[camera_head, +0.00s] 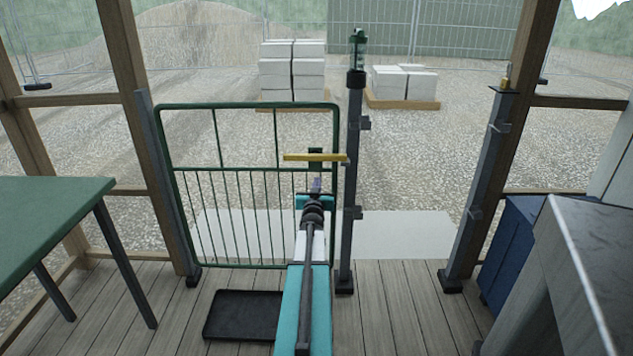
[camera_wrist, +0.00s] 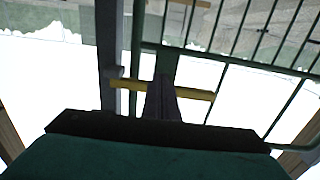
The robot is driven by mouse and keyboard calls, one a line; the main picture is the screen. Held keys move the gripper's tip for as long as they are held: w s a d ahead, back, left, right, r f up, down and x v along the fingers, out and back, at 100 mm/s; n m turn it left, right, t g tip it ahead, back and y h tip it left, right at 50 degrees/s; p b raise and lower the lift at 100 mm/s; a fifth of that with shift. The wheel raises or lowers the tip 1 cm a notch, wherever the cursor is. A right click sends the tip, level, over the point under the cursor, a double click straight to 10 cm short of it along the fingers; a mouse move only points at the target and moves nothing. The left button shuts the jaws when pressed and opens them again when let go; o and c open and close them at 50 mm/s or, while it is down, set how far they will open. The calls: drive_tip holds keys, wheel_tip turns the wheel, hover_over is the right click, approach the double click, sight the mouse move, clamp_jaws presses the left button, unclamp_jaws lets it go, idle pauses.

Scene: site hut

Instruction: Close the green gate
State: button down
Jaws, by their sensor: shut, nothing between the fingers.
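The green gate (camera_head: 225,168) is a barred metal frame spanning the space between the left post (camera_head: 170,190) and the dark middle post (camera_head: 350,200). Its right edge is close beside the middle post. A yellow bar (camera_head: 300,157) lies level across the gate's right edge and reaches toward that post. I cannot tell whether it is seated in a catch. In the wrist view the yellow bar (camera_wrist: 195,94) crosses behind my gripper (camera_wrist: 164,80), and the gate bars (camera_wrist: 265,35) show beyond. My gripper (camera_head: 316,180) is shut and empty near the bar; contact is unclear.
A green table (camera_head: 50,205) stands left, and a black tray (camera_head: 240,315) lies on the plank floor. A blue cabinet (camera_head: 510,245) and grey counter (camera_head: 600,260) are right. The space between the middle and right posts (camera_head: 482,190) is open.

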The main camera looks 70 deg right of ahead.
drive_tip(key=shift+v, duration=1.3)
